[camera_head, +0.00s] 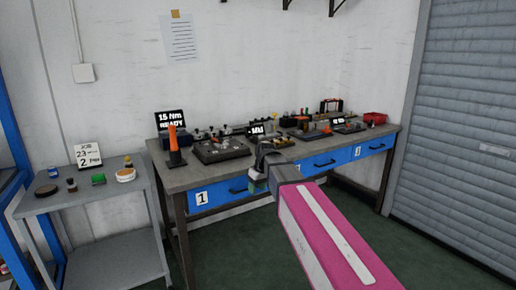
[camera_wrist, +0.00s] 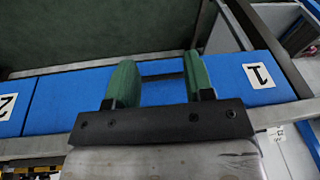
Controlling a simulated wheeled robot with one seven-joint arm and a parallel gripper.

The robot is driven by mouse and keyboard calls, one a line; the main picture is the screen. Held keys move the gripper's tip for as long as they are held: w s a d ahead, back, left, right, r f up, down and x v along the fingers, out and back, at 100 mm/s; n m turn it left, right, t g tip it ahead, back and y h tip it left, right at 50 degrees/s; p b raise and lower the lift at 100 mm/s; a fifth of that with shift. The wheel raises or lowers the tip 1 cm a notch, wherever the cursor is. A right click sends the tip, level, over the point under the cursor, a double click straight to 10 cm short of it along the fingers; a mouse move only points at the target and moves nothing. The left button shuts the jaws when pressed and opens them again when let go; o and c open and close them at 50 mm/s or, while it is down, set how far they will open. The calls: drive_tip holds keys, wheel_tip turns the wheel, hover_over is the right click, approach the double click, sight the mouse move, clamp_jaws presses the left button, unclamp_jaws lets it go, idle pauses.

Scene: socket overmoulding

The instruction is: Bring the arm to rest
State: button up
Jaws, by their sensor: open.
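My gripper (camera_head: 257,188) is in front of the workbench (camera_head: 181,178), near the blue drawer fronts, at the end of my pink and grey arm. In the wrist view my gripper (camera_wrist: 157,80) shows two green fingers standing well apart with nothing between them. Behind the fingers is the blue drawer front (camera_wrist: 225,78) marked 1, with a dark handle. I cannot tell the exact gap between my fingers and the drawer.
The workbench top carries trays, an orange-tipped tool (camera_head: 174,146), small displays and a red bin (camera_head: 375,118). A grey side table (camera_head: 75,195) with small pots stands at left. A roller shutter (camera_head: 465,130) closes the right side. Green floor (camera_head: 350,215) shows below the bench.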

drive_tip(key=s+d+f+m+g+h, duration=0.1)
drive_tip(key=s+d+f+m, duration=0.7)
drive_tip(key=s+d+f, duration=0.9)
wheel_tip(320, 180, down, 3)
drive_tip(key=shift+s+d+f+h, duration=0.25)
drive_tip(key=shift+d+h, duration=0.45)
drive_tip(key=shift+d, duration=0.5)
